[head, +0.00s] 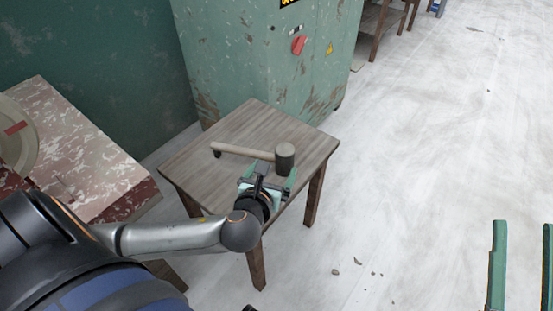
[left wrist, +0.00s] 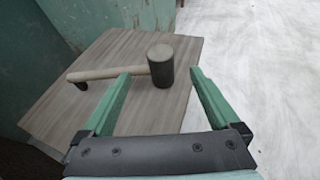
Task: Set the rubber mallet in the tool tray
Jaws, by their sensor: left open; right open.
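The rubber mallet (head: 285,158) lies on the small wooden table, its dark grey head to the right and its pale handle pointing left to a dark end. My left gripper (head: 273,173) is open at the near side of the mallet. In the left wrist view, the mallet (left wrist: 161,67) has its head beyond and between the spread fingertips of my left gripper (left wrist: 159,75), with nothing held. My right gripper (head: 522,235) is open and empty at the lower right, over the floor. I cannot make out a tool tray in either view.
The wooden table (head: 190,165) is otherwise bare. A worn green cabinet (head: 265,65) with a red knob stands right behind it. A chipped red-and-white surface (head: 95,160) with a round disc is at the left. The pale floor at right is open, with small crumbs.

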